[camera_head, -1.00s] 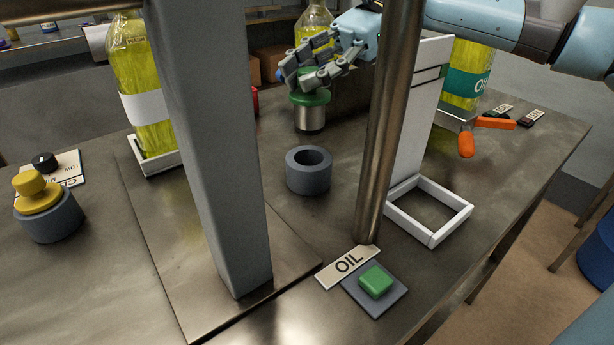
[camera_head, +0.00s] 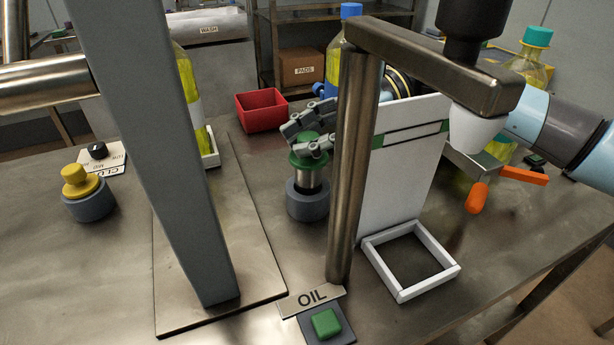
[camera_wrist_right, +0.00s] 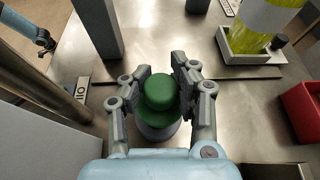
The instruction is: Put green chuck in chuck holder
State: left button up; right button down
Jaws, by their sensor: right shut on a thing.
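The green chuck (camera_head: 311,178) has a green knob top and a bare metal body. My right gripper (camera_head: 309,146) is shut on its green top, with fingers on both sides. In the right wrist view the green knob (camera_wrist_right: 160,90) sits between the two fingers of that gripper (camera_wrist_right: 160,95). The chuck holder, a dark grey ring (camera_head: 307,204), stands directly below the chuck. The chuck is upright and its lower end overlaps the ring's opening; I cannot tell how deep it sits. My left gripper is not in view.
A metal post (camera_head: 352,170) and a white upright panel (camera_head: 402,165) stand close right of the holder. A grey column (camera_head: 160,150) rises at left. A yellow-topped chuck (camera_head: 76,182) sits far left. A red bin (camera_head: 262,111) is behind. A green button (camera_head: 326,323) is in front.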

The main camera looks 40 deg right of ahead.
aim_at(320, 157)
notch_tip(320, 157, down, 5)
jog(key=shift+b, duration=1.1)
jog(key=shift+a, duration=0.1)
jog(key=c, duration=1.6)
grip_release()
jog(key=shift+f, duration=0.15)
jog(key=o, duration=0.6)
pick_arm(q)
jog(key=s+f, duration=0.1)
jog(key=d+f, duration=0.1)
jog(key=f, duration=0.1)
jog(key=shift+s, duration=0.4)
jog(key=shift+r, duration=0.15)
pick_arm(e)
jog(key=shift+r, duration=0.3)
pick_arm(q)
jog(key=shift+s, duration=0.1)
pick_arm(e)
jog(key=v, duration=1.2)
